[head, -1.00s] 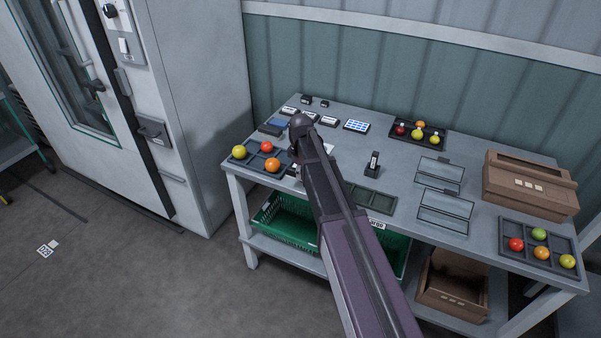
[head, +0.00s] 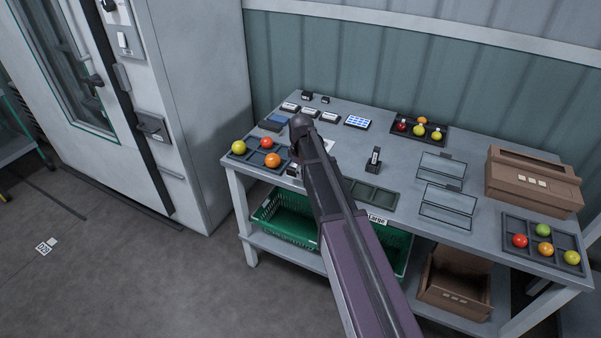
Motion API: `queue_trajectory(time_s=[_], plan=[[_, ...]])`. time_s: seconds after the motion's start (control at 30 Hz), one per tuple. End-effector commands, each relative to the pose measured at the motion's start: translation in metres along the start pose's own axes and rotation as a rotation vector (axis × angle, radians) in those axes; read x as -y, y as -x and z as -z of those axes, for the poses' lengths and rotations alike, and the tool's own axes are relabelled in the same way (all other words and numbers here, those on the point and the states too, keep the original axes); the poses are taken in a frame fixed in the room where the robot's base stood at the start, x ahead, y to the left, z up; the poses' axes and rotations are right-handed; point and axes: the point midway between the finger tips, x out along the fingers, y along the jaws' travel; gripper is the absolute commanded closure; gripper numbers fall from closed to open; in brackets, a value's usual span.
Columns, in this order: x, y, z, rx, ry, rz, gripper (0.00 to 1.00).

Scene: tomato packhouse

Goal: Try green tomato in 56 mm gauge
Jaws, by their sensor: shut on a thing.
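A green tomato (head: 543,230) sits in the right-hand tray (head: 510,254) with red, orange and yellow tomatoes, apart from my arm. No gauge marked 56 mm can be read. Another small dark, pale-topped thing (head: 292,171) shows just left of my arm, partly hidden.
A left tray (head: 247,158) holds yellow, red and orange tomatoes. A dark tray (head: 372,195) beside my arm looks empty where visible. A back tray (head: 442,141) holds several tomatoes. Clear-framed panels (head: 446,204) and a brown box (head: 535,182) stand right. Green crates (head: 287,222) sit below.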

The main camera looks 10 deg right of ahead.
Motion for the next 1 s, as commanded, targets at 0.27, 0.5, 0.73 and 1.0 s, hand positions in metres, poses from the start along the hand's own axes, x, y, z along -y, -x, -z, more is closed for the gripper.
queue_trajectory(time_s=[0.27,0.5,0.73,1.0], plan=[[-0.0003,0.0000,-0.0003,0.000,-0.001,0.000,1.00],[-0.0004,-0.0019,-0.0005,0.000,-0.001,0.000,1.00],[-0.0005,-0.0050,-0.0007,0.000,-0.001,0.000,1.00],[-0.0007,-0.0084,-0.0009,0.000,-0.001,0.000,1.00]])
